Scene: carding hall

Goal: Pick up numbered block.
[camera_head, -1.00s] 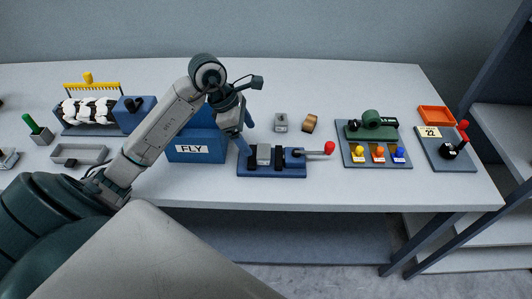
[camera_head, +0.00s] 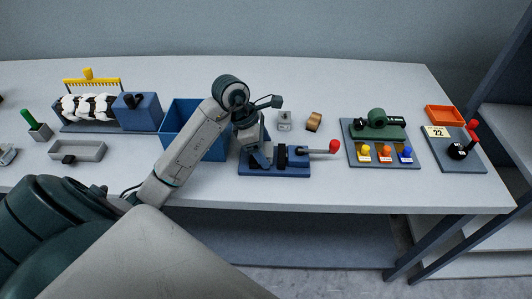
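My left gripper (camera_head: 260,156) is over the left end of the blue clamp fixture (camera_head: 290,170), which has a lever with a red knob (camera_head: 334,147). The grey block seated in that fixture is now mostly hidden behind the gripper. Whether the fingers touch it or are open cannot be made out. A second small grey block (camera_head: 285,121) stands behind the fixture, apart from the gripper; no number on either block is readable. My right gripper is not in view.
A blue bin (camera_head: 180,110) stands left of the fixture, partly behind my arm. A brown wooden piece (camera_head: 314,121) lies behind. A green device on a plate (camera_head: 378,131), a lever plate (camera_head: 455,155) and an orange tray (camera_head: 445,115) are right. A grey tray (camera_head: 92,150) is left.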

